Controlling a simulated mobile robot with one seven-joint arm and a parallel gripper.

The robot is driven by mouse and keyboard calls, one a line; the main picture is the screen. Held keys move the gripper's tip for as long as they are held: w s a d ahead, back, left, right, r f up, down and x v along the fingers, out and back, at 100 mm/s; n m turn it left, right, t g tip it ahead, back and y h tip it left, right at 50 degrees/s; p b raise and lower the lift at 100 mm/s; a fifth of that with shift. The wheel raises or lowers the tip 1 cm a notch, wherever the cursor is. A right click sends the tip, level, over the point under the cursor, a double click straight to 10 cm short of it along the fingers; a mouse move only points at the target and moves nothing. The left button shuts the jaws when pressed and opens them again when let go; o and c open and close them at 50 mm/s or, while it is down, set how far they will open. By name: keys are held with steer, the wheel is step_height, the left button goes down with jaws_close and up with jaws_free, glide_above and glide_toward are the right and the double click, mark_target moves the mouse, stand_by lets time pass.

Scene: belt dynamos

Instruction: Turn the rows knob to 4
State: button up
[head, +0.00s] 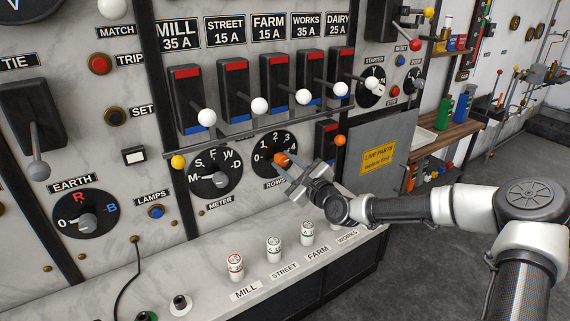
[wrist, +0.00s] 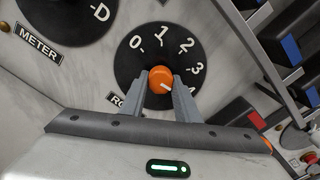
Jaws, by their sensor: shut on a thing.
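The rows knob (head: 281,159) is an orange knob in the middle of a black round dial (wrist: 135,62) with white numbers 0 to 4. In the wrist view the orange knob (wrist: 160,76) sits between the two grey fingers of my gripper (wrist: 161,86), which is shut on it. A short white mark on the knob points to the lower right, roughly toward the 4. The 4 is partly hidden by the right finger. In the head view my gripper (head: 290,168) reaches the dial from the lower right and covers part of it.
The meter dial (head: 210,175) is just left of the rows dial. A rail and several switch levers with white ball ends (head: 260,105) are above. An orange ball (head: 340,141) stands out to the upper right. White fuses (head: 274,248) stand on the ledge below.

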steer(key=o, duration=1.1)
steer(key=shift+c, duration=0.2)
steer(key=v, duration=1.7)
steer(key=shift+s, duration=0.2)
steer(key=shift+d, duration=0.1)
